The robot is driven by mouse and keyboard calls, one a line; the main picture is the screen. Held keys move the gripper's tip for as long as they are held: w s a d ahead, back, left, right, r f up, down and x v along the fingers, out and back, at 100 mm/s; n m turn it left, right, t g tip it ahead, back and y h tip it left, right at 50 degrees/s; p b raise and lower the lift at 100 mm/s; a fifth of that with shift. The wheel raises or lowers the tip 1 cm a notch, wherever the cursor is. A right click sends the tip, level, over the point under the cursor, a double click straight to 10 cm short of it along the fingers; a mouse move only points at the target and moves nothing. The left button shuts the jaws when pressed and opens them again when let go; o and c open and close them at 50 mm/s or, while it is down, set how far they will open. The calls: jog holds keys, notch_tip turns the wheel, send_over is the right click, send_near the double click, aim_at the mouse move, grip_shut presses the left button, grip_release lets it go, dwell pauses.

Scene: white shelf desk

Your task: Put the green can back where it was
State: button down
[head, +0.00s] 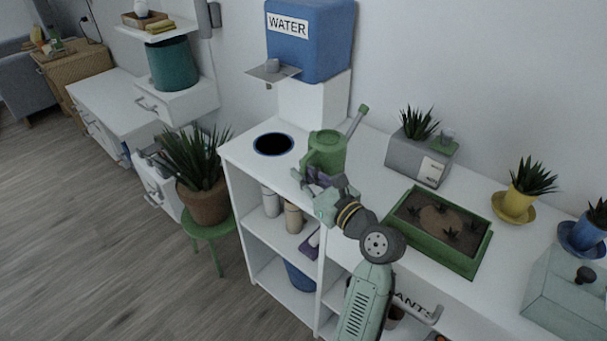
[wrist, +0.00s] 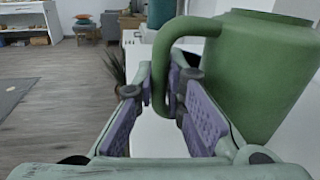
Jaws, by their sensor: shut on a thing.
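The green can (head: 328,152) is a watering can with a long spout pointing up to the right. It is upright at the white desk top, right of a round dark opening with a blue rim (head: 273,145). My gripper (head: 316,178) is shut on the can's handle, on the near side. In the wrist view the handle (wrist: 163,55) passes down between the purple finger pads of my gripper (wrist: 165,95), and the can's body (wrist: 255,75) fills the right. I cannot tell whether the can's base touches the desk.
A blue water tank (head: 312,45) with a small tap shelf (head: 262,73) stands behind. A grey planter (head: 420,158), a green soil tray (head: 440,228) and a yellow pot (head: 513,205) stand to the right. A potted plant (head: 203,195) stands on a green stool left of the desk.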

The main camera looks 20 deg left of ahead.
jog(key=c, duration=1.7)
grip_release()
jog(key=shift+f, duration=0.1)
jog(key=shift+o, duration=0.2)
